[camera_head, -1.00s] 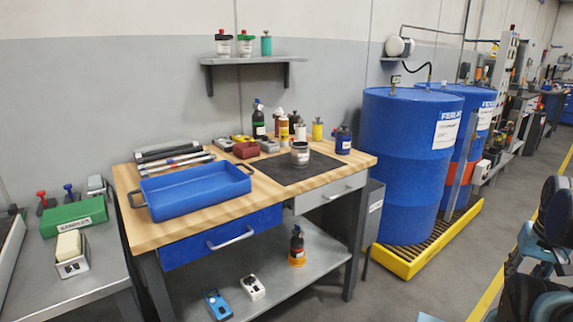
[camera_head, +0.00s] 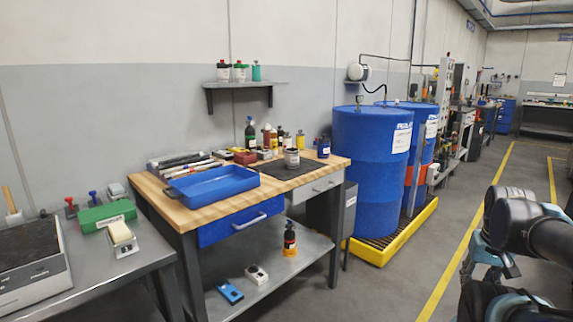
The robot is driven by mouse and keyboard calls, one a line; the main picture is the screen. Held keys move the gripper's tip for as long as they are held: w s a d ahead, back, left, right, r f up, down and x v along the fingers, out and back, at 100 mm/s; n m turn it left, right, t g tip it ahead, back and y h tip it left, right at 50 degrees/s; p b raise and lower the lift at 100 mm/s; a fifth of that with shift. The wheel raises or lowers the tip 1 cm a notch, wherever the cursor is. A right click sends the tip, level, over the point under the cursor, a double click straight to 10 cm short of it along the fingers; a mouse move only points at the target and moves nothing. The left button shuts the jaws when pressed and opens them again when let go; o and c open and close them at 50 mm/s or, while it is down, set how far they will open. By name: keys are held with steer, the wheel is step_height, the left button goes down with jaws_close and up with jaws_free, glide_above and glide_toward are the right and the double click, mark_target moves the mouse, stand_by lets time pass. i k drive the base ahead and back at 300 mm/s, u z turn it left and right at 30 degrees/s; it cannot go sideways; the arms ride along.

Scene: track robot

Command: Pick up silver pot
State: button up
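The silver pot (camera_head: 292,158) is a small grey metal can with a pale label. It stands upright on a black mat (camera_head: 318,167) at the right part of the wooden-topped workbench (camera_head: 215,211). Nothing touches it from above. Part of my arm shows at the right edge of the view, over the floor and well apart from the bench. I cannot make out my gripper or its fingers.
A blue tray (camera_head: 212,186) lies on the bench left of the pot. Several bottles (camera_head: 250,132) stand behind it. Blue drums (camera_head: 372,170) stand on a yellow pallet (camera_head: 392,246) to the right. The floor in front (camera_head: 385,285) is clear.

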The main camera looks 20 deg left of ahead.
mark_target(292, 154)
steer(key=u, duration=1.35)
steer(key=i, duration=1)
steer(key=z, duration=0.6)
steer(key=k, duration=1.3)
steer(key=u, duration=0.35)
